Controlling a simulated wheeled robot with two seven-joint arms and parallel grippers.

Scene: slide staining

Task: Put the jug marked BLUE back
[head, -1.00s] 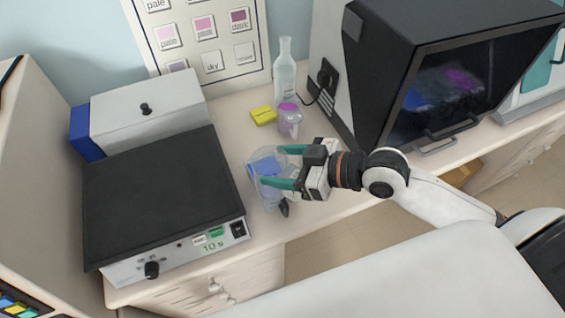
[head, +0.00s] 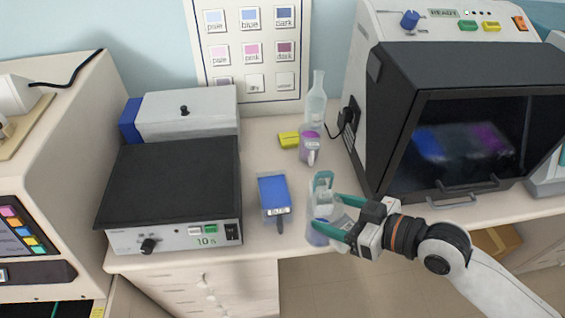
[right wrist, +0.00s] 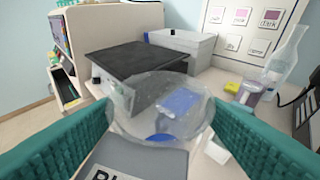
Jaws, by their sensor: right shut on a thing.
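The clear jug (head: 322,183) is between the teal fingers of my right gripper (head: 345,215), which is shut on it. It is just right of the blue-filled dish, near the counter's front edge; a bluish tint shows low in it. In the right wrist view the clear round mouth of the jug (right wrist: 160,108) faces the camera, and a grey label (right wrist: 135,160) below it shows the start of a word like "BL", cut off by the frame. I cannot tell whether the jug's base touches the counter. My left gripper is not in view.
A dish of blue liquid (head: 273,190) with a dark handle stands left of the jug. A purple-tinted jug (head: 310,147), a yellow block (head: 289,140) and a clear bottle (head: 316,100) stand behind. A black-topped hotplate (head: 170,180) is left, a dark-windowed cabinet (head: 390,110) right.

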